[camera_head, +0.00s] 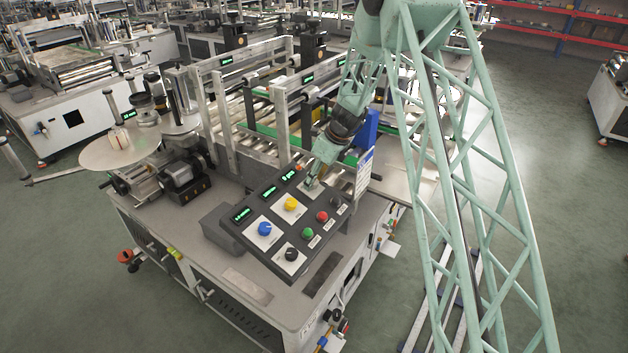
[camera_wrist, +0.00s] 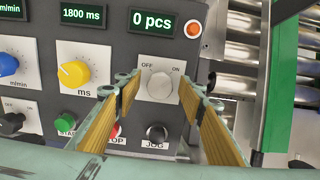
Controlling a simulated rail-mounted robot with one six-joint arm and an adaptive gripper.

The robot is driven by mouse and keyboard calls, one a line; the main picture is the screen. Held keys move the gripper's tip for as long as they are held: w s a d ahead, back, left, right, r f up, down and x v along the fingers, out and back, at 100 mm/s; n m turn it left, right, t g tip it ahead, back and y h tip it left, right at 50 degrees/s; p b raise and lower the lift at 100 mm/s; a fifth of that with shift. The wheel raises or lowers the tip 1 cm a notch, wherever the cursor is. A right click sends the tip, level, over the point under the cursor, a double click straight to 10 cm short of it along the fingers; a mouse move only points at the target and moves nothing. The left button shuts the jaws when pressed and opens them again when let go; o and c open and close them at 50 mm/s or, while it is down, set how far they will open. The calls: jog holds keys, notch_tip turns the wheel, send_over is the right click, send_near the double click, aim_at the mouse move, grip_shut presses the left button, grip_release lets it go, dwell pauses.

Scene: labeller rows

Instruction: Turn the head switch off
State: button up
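A pale grey rotary switch (camera_wrist: 160,84) sits on a white plate marked OFF at its left and ON at its right. Which way its knob points I cannot tell, and no "head" label is readable. My gripper (camera_wrist: 161,88) is open, with one finger on each side of this knob and gaps showing between. In the head view my gripper (camera_head: 318,168) reaches down to the upper right of the dark control panel (camera_head: 270,210) and mostly hides the switch. A black switch (camera_head: 290,254) on a second white plate is at the panel's lower end; it also shows in the wrist view (camera_wrist: 11,123).
A yellow knob (camera_wrist: 73,74), a blue knob (camera_head: 265,229), green (camera_wrist: 65,122) and red buttons and a black JOG button (camera_wrist: 157,132) are close by. An orange lamp (camera_wrist: 193,29) sits beside the "0 pcs" display (camera_wrist: 156,20). Metal rollers (camera_wrist: 236,52) lie to the right.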

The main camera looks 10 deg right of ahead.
jog(key=shift+c, duration=0.5)
jog(key=c, duration=0.8)
